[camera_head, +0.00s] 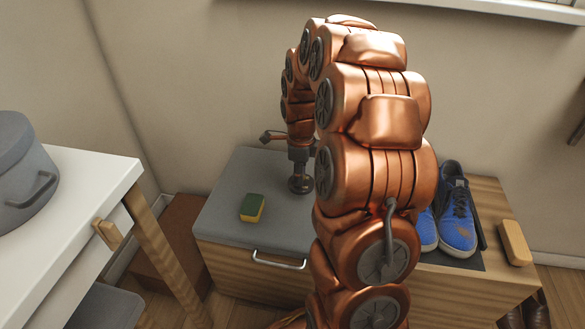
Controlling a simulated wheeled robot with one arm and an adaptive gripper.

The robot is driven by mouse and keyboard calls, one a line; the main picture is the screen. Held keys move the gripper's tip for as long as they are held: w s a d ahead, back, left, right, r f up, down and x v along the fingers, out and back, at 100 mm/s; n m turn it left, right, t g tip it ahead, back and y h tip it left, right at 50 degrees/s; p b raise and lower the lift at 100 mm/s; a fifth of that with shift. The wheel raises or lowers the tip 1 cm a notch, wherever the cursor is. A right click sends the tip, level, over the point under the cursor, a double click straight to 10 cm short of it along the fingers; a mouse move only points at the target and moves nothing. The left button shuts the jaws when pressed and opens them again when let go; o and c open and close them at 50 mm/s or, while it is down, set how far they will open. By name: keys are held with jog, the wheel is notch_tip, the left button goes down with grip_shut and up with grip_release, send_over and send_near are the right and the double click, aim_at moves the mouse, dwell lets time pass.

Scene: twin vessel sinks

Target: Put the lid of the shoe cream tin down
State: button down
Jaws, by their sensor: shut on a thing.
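My copper-coloured arm reaches up and over, with my gripper (300,176) pointing down low over the grey top of the low bench. The gripper is shut on a small dark round thing, which I take to be the lid of the shoe cream tin (301,187). It is too small and dark to tell whether it touches the grey top. The rest of the tin cannot be made out apart from it. My arm hides the middle of the bench and part of the shoes.
A green and yellow sponge (252,207) lies left of my gripper on the grey bench top (225,190). Blue shoes (457,225) and a tan block (515,242) are at right. A white table (95,185) with a grey pot (22,175) stands at left.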

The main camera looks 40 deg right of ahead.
jog(key=w+d, duration=0.1)
jog(key=w, duration=0.1)
jog(key=w+d+b, duration=0.1)
jog(key=w, duration=0.2)
jog(key=w+d+b, duration=0.1)
jog(key=w, duration=0.2)
jog(key=shift+d+f, duration=0.3)
jog(key=shift+f, duration=0.1)
jog(key=shift+f+b, duration=0.9)
jog(key=shift+f, duration=0.85)
jog(key=shift+f, duration=0.15)
jog(key=c, duration=1)
grip_release()
